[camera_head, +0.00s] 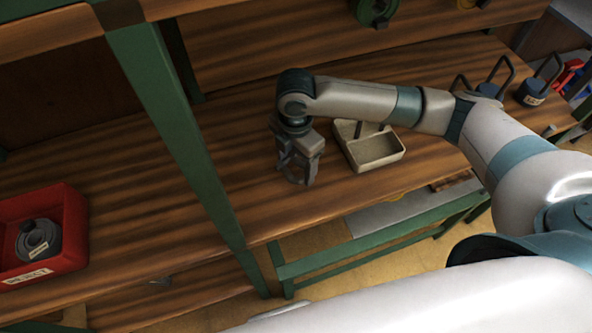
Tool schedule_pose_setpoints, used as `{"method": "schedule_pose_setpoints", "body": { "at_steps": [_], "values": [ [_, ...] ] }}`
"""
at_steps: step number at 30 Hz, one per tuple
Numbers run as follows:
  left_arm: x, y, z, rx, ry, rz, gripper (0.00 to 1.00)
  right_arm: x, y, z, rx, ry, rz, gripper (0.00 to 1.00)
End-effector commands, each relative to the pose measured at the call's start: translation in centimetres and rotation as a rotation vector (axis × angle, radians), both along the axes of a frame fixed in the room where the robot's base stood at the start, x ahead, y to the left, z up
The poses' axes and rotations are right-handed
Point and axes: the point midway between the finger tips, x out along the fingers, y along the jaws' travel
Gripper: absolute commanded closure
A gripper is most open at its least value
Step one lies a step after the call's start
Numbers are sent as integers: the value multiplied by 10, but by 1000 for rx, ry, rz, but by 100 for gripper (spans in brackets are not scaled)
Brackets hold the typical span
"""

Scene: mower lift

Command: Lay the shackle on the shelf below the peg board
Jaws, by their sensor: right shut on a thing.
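My right gripper (297,172) points down over the wooden bench (235,190), left of a beige divided tray. Its jaws are shut on a small grey thing, seemingly the shackle; the fingers hide most of it and its outline is unclear. I cannot tell whether it touches the wood. No peg board can be made out. My left gripper is not in view.
The beige tray (375,163) stands close right of the gripper. A green post (175,125) rises to its left. A red reject bin (72,225) holds a dark round part. Dark looped-handle items (533,92) stand at the far right. Bare wood lies between post and gripper.

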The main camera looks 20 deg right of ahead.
Motion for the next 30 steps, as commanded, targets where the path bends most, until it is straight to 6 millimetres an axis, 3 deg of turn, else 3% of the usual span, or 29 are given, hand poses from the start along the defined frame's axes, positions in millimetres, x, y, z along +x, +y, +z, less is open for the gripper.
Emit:
{"method": "schedule_pose_setpoints", "body": {
  "at_steps": [5,15,27,28,30],
  "values": [
    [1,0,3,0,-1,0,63,0,0,-5,0,2,-1,63],
    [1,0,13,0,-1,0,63,0,0,-39,0,0,0,63],
    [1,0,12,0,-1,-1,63,0,0,-42,0,-1,0,63],
    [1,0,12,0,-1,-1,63,0,0,-43,0,-1,1,25],
    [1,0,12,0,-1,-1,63,0,0,-43,0,-1,1,13]
  ]
}}
